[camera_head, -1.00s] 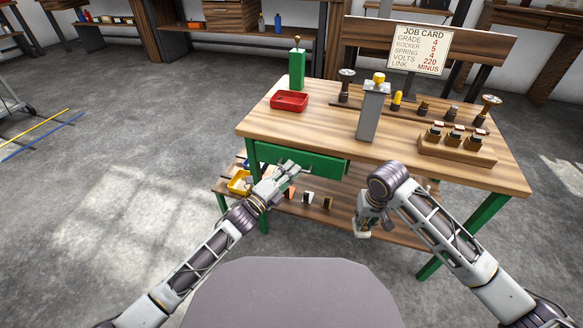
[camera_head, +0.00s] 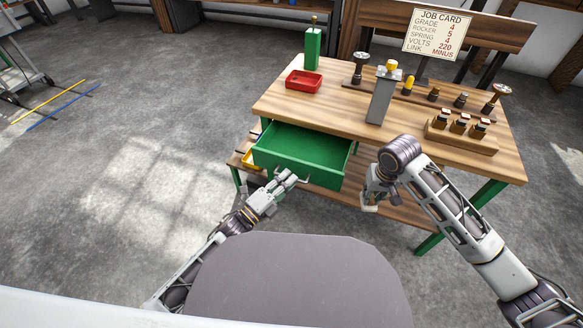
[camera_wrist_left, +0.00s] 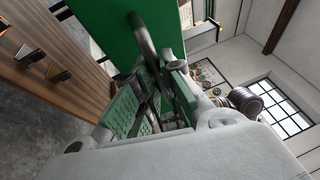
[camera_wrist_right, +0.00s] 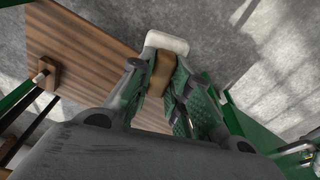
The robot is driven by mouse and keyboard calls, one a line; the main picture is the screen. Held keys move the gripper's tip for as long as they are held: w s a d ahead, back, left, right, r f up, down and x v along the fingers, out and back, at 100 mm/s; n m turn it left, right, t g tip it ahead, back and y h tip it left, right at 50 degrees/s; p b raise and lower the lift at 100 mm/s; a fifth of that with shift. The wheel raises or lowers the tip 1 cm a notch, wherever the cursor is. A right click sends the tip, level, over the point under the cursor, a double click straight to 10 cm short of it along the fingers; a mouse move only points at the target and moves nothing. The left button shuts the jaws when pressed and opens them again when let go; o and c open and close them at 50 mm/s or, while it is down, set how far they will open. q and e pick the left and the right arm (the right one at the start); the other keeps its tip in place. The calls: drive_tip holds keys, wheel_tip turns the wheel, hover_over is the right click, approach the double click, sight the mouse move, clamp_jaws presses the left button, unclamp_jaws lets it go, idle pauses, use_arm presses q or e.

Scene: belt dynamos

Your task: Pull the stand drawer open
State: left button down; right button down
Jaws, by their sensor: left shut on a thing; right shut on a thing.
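The green stand drawer (camera_head: 305,150) is pulled well out of the wooden-topped stand (camera_head: 290,98), and its inside looks empty. My left gripper (camera_head: 294,178) is at the drawer's front, shut on its handle; in the left wrist view the dark bar handle (camera_wrist_left: 143,35) runs between the fingers against the green front. My right gripper (camera_head: 373,195) is beside the drawer, in front of the stand. It is shut on a small brown piece with a white end (camera_wrist_right: 163,65), clearest in the right wrist view.
On the stand top are a red tray (camera_head: 304,82), a green post (camera_head: 312,48), a grey column (camera_head: 381,97), a row of knobbed parts and a wooden block (camera_head: 458,138) holding small parts. A job card (camera_head: 436,32) stands behind. A lower shelf (camera_head: 400,220) lies beneath.

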use_arm(q)
drive_tip(key=shift+s+a+p, duration=0.3)
drive_tip(key=shift+s+p, duration=0.05)
drive_tip(key=shift+s, duration=0.6)
drive_tip(key=shift+s+a+p, duration=0.3)
drive_tip(key=shift+s, duration=0.65)
drive_tip(key=c, duration=1.5)
unclamp_jaws()
drive_tip(key=shift+s, duration=0.1)
drive_tip(key=shift+v, duration=5.9)
drive_tip(key=shift+f, duration=0.1)
drive_tip(key=shift+n, duration=0.3)
